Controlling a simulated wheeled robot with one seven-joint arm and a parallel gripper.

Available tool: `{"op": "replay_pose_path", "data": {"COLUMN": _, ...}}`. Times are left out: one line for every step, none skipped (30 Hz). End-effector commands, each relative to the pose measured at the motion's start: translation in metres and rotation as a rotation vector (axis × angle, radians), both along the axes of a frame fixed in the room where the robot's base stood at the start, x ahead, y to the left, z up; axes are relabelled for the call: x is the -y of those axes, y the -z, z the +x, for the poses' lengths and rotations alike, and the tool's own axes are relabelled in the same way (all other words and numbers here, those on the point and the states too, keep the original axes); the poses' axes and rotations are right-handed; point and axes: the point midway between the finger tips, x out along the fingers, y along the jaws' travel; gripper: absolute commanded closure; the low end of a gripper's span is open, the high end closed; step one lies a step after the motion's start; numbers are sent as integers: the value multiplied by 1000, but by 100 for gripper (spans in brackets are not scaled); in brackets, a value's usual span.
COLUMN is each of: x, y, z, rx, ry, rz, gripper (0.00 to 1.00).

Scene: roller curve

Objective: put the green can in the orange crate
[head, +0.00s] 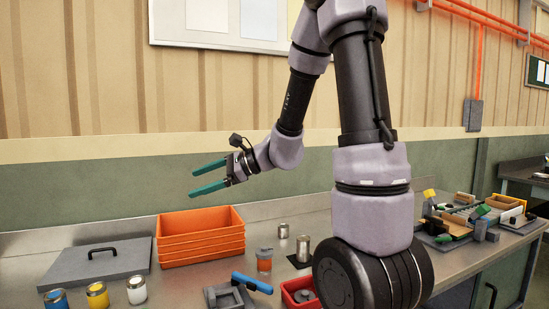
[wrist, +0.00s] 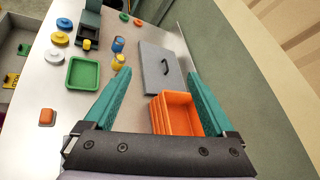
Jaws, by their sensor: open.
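The orange crate (head: 201,247) stands on the bench against the back ledge, with stacked-looking rims. It also shows in the wrist view (wrist: 176,114), low between my fingers, and nothing shows in the part of its inside that I see. My gripper (head: 207,178) has teal fingers spread wide and empty, in the air above the crate. In the wrist view my gripper (wrist: 158,72) frames the crate and a grey lid. I cannot make out a green can in either view.
A grey lid with a black handle (head: 98,262) lies left of the crate. Blue (head: 56,300), yellow (head: 97,295) and white (head: 137,290) cans stand in front. An orange-banded jar (head: 264,260) and metal cans (head: 303,248) stand right. A green tray (wrist: 83,74) lies farther along.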

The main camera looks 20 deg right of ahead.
Motion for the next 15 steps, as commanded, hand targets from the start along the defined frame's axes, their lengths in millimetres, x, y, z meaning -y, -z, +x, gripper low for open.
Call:
{"op": "replay_pose_path", "data": {"x": -1, "y": -13, "z": -19, "rx": 53, "ry": -66, "rz": -65, "gripper": 10}}
{"op": "replay_pose_path", "data": {"x": -1, "y": -17, "z": -30, "rx": 80, "ry": -105, "rz": -108, "gripper": 10}}
{"op": "replay_pose_path", "data": {"x": 1, "y": -21, "z": -44, "rx": 117, "ry": -154, "rz": -168, "gripper": 10}}
{"op": "replay_pose_path", "data": {"x": 3, "y": -24, "z": -54, "rx": 145, "ry": -190, "rz": -215, "gripper": 10}}
{"op": "replay_pose_path", "data": {"x": 5, "y": -27, "z": -64, "rx": 174, "ry": -223, "rz": -263, "gripper": 10}}
{"op": "replay_pose_path", "data": {"x": 10, "y": -30, "z": -76, "rx": 213, "ry": -266, "rz": -329, "gripper": 10}}
{"op": "replay_pose_path", "data": {"x": 14, "y": -32, "z": -85, "rx": 243, "ry": -296, "rz": -380, "gripper": 10}}
{"op": "replay_pose_path", "data": {"x": 18, "y": -34, "z": -93, "rx": 272, "ry": -324, "rz": -431, "gripper": 10}}
{"op": "replay_pose_path", "data": {"x": 25, "y": -36, "z": -103, "rx": 311, "ry": -360, "rz": -502, "gripper": 10}}
{"op": "replay_pose_path", "data": {"x": 31, "y": -37, "z": -111, "rx": 342, "ry": -383, "rz": -556, "gripper": 10}}
{"op": "replay_pose_path", "data": {"x": 37, "y": -39, "z": -117, "rx": 373, "ry": -407, "rz": -613, "gripper": 10}}
{"op": "replay_pose_path", "data": {"x": 46, "y": -42, "z": -126, "rx": 414, "ry": -433, "rz": -688, "gripper": 10}}
{"op": "replay_pose_path", "data": {"x": 53, "y": -44, "z": -131, "rx": 446, "ry": -452, "rz": -747, "gripper": 10}}
{"op": "replay_pose_path", "data": {"x": 61, "y": -46, "z": -136, "rx": 475, "ry": -470, "rz": -805, "gripper": 10}}
{"op": "replay_pose_path", "data": {"x": 71, "y": -50, "z": -142, "rx": 514, "ry": -488, "rz": -884, "gripper": 10}}
